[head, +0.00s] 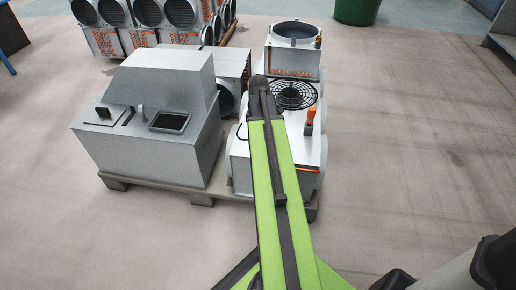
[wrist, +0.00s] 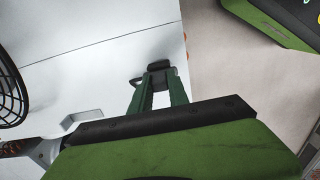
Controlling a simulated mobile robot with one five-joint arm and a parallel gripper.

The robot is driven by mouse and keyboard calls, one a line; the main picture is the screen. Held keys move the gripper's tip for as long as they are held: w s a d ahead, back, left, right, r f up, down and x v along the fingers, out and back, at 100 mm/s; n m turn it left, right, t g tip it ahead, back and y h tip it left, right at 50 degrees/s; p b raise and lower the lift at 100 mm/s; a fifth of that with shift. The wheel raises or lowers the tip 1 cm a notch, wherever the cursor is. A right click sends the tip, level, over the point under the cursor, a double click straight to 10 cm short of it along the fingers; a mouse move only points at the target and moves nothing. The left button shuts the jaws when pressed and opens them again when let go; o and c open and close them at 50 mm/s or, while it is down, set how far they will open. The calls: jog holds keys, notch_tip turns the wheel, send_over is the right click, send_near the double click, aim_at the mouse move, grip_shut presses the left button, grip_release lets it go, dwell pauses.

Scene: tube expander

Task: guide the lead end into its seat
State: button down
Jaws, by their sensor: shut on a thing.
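In the wrist view my gripper (wrist: 160,80) has its two green fingers close together at the edge of a white panel (wrist: 110,70). It is shut on a small dark piece (wrist: 160,65) at the fingertips, which looks like the lead end; its exact shape is hard to make out. In the head view my arm covers the gripper and whatever it holds. A thin dark cable curves beside the arm on the left of the white fan unit (head: 308,150). I cannot pick out the seat in either view.
A round black fan guard (head: 293,95) tops the white unit; it also shows at the wrist view's left edge (wrist: 12,90). A grey console (head: 165,110) stands left on the same pallet (head: 202,199). An orange-handled tool (head: 310,120) stands on the unit. Floor to the right is clear.

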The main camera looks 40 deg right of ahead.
jog(key=shift+f, duration=0.15)
jog(key=shift+f+b, duration=0.15)
jog(key=shift+b, duration=0.15)
jog(key=shift+f+b, duration=0.3)
dwell(0.4)
jog(key=c, duration=1.4)
grip_release()
jog(key=shift+c, duration=0.2)
jog(key=shift+r, duration=0.25)
jog(key=shift+r+p, duration=1.5)
jog(key=shift+p, duration=0.25)
jog(key=shift+r, duration=0.1)
